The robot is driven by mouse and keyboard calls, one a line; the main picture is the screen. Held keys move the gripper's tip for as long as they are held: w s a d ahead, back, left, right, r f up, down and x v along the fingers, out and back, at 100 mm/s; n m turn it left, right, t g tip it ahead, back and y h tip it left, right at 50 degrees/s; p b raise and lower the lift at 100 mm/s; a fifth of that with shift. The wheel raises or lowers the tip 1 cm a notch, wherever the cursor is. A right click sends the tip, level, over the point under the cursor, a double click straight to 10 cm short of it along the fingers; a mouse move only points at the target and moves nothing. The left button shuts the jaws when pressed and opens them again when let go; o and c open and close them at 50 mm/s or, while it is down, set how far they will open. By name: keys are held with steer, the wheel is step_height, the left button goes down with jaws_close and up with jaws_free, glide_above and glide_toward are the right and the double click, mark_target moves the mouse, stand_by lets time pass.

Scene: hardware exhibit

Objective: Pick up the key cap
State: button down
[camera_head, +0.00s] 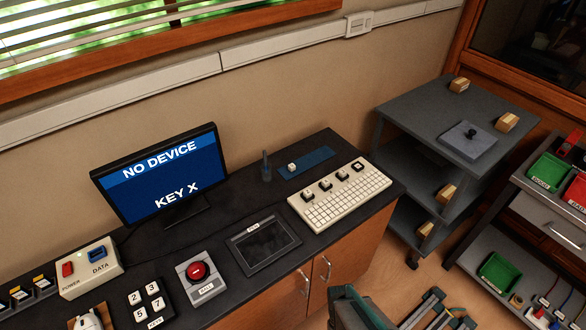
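A small white key cap (292,167) lies on a blue mat (318,158) at the back of the dark counter. A cream keyboard (340,203) stands in front of the mat, with several larger keys along its back edge; the rightmost spot (358,166) looks dark-framed. More white caps numbered 2, 3, 5 and 7 sit on a black pad (148,300) at the lower left. My gripper (450,308) is partly in view at the bottom edge, over the floor and well away from the caps.
A monitor (160,178) reads "NO DEVICE" and "KEY X". A dark upright post (266,166) stands left of the mat. A black tablet (263,246) and a red button box (201,278) lie nearer. A grey shelf cart (450,120) stands right of the counter.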

steer(key=c, duration=1.9)
jaws_free()
steer(key=o, duration=1)
